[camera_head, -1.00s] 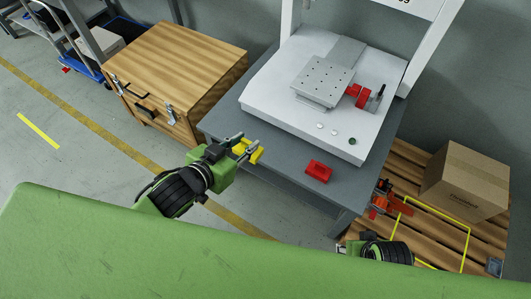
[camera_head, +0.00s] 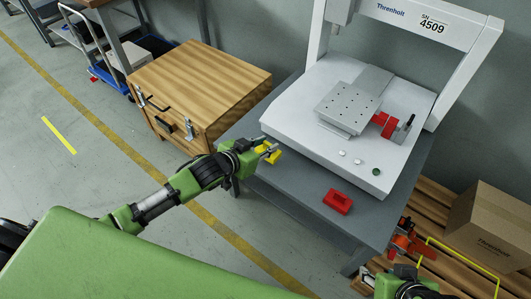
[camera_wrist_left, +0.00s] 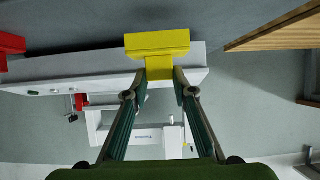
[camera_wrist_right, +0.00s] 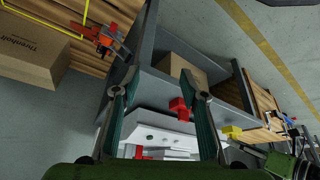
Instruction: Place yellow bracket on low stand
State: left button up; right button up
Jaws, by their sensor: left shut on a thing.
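The yellow bracket (camera_head: 272,154) is in my left gripper (camera_head: 265,147), by the left edge of the grey table (camera_head: 310,212) and near the white machine's base. In the left wrist view the bracket (camera_wrist_left: 157,42) sits between the fingertips (camera_wrist_left: 157,82), its wide bar outward. My right gripper (camera_wrist_right: 158,85) is open and empty in the right wrist view; its arm shows low at right in the head view.
The white gantry machine (camera_head: 310,120) carries a perforated grey plate (camera_head: 347,107) and a red clamp (camera_head: 384,124). A wooden cabinet (camera_head: 215,78) stands left.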

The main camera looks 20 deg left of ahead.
pick_arm(q)
notch_tip(320, 180, down, 3)
jog(key=shift+s+r+b, duration=0.1)
jog(key=shift+b, duration=0.45)
pick_arm(e)
jog(key=w+a+r+t+y, duration=0.1)
jog(key=w+a+r+t, duration=0.1)
jog(key=w, duration=0.5)
jog(key=shift+w+a+r+t, duration=0.25)
jog(key=shift+w+r+t, duration=0.1)
jog(key=shift+r+t, duration=0.55)
pick_arm(q)
jog(key=o, duration=1.1)
